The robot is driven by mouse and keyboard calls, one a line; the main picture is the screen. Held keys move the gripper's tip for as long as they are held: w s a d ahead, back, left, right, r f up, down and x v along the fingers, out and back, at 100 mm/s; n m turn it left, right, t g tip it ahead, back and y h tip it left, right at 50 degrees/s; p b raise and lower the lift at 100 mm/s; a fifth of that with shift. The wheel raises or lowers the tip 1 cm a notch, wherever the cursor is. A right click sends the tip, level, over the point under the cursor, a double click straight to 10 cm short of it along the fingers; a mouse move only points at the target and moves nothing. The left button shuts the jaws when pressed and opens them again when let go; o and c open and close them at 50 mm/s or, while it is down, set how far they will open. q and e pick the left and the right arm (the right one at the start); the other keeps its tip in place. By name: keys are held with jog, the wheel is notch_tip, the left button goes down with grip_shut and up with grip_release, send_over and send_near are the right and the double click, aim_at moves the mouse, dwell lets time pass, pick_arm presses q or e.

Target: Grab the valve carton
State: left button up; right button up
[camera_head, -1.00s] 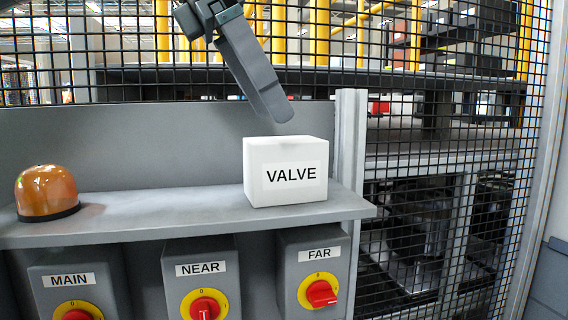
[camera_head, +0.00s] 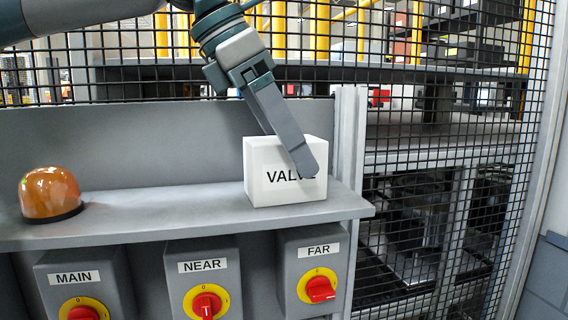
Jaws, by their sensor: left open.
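The valve carton (camera_head: 268,185) is a white box labelled VALVE, standing upright near the right end of the grey shelf (camera_head: 160,217). My left gripper (camera_head: 302,168) comes down from above, and its finger crosses in front of the carton's front face, covering the last letters of the label. Only one finger shows clearly; the other is hidden. The gripper is open, and the carton still rests on the shelf. I cannot tell whether the finger touches it. My right gripper is not in view.
An orange beacon (camera_head: 50,193) sits at the shelf's left. Below hang switch boxes labelled MAIN (camera_head: 88,283), NEAR (camera_head: 204,280) and FAR (camera_head: 312,265), with red knobs. A post (camera_head: 348,135) and black mesh fence (camera_head: 440,200) stand right of the carton. The shelf between beacon and carton is clear.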

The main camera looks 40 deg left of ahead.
pick_arm(q)
jog(key=x, duration=0.1)
jog(key=p+x, duration=0.1)
jog(key=x, duration=0.1)
jog(key=shift+a+f, duration=0.1)
jog(key=shift+a, duration=0.25)
jog(key=shift+w+d+f, duration=0.2)
jog(key=shift+f, duration=0.3)
jog(key=shift+s, duration=0.1)
jog(key=shift+r, duration=0.1)
jog(key=c, duration=1.4)
